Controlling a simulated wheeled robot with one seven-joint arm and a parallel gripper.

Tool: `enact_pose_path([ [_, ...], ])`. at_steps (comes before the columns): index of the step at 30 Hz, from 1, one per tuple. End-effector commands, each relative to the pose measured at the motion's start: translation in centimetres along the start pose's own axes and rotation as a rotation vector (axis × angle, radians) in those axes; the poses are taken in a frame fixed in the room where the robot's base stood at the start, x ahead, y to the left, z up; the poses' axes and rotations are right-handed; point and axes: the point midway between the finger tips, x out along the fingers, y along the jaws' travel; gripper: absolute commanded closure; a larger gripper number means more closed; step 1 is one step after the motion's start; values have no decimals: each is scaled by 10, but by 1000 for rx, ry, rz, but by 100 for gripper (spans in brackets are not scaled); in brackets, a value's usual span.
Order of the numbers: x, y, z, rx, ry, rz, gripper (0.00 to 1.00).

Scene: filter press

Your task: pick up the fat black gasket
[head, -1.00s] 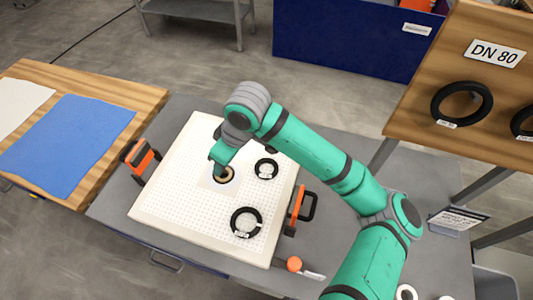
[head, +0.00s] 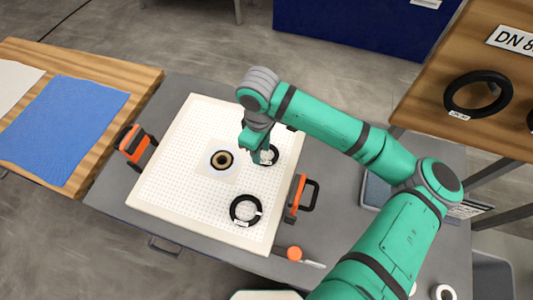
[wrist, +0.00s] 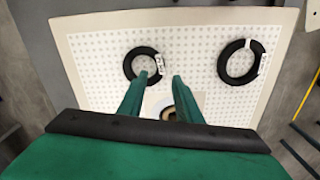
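Two black ring gaskets with white tags lie on the white dotted plate (head: 165,190). One, partly hidden by my gripper, is the smaller-looking ring (head: 273,155); it also shows at the left in the wrist view (wrist: 130,68). The other, larger-looking ring (head: 245,210) lies nearer the plate's front edge and shows at the right in the wrist view (wrist: 226,74). I cannot tell for sure which is fatter. My gripper (wrist: 160,77) is open and empty, its fingertips apart near the smaller ring's tag; contact cannot be told.
The plate's centre has a round port (head: 221,160). Orange-and-black clamps stand at its left (head: 135,146) and right (head: 298,198). An orange-handled tool (head: 294,254) lies in front. A DN 80 board (head: 460,128) with a black ring (head: 452,102) stands at the right.

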Motion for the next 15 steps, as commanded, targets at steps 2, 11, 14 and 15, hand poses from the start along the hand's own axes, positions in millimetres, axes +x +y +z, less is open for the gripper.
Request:
enact_pose_path([
  [2, 12, 0, 2, 3, -1, -2, 69],
  [11, 43, -2, 3, 2, 1, -1, 69],
  [14, 44, -2, 3, 2, 1, -1, 69],
  [15, 44, -2, 3, 2, 1, -1, 69],
])
